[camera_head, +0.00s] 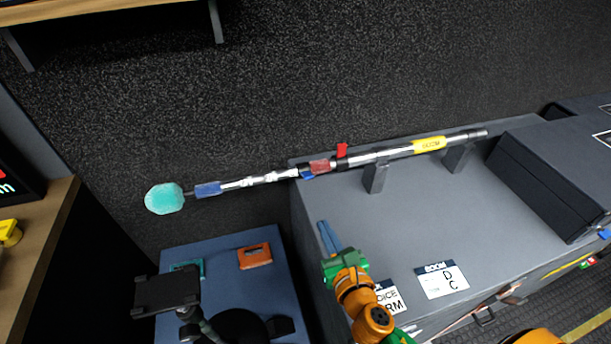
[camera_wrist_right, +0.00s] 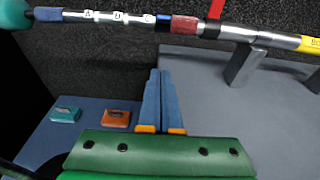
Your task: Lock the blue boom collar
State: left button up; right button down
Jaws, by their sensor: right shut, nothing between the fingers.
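The boom pole (camera_head: 390,153) lies on upright supports above the grey case and reaches left past its edge, ending in a teal foam head (camera_head: 164,198). The narrow blue collar (camera_head: 307,173) sits on the pole just left of a red collar (camera_head: 320,166); it also shows in the right wrist view (camera_wrist_right: 163,22). Whether it is locked I cannot tell. A wider blue sleeve (camera_head: 208,189) is near the foam head. My right gripper (camera_head: 323,225) is shut and empty, below the collar and apart from it; its blue fingers (camera_wrist_right: 158,75) point toward the pole. My left gripper is not in view.
A red tab (camera_head: 342,150) stands up from the pole right of the red collar. The grey case top (camera_head: 440,210) is mostly clear. An orange block (camera_head: 254,256) and a teal block (camera_wrist_right: 65,114) lie on the blue surface left. A dark box (camera_head: 550,180) stands right.

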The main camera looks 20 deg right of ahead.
aim_at(307, 175)
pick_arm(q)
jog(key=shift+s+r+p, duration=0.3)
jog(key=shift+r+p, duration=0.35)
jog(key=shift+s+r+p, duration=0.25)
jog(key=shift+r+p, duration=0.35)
pick_arm(e)
jog(key=w+r, duration=0.2)
jog(key=w, duration=0.8)
jog(key=shift+w+d+r, duration=0.15)
jog(key=shift+w+d, duration=0.05)
jog(key=shift+d, duration=0.1)
jog(key=shift+w, duration=0.1)
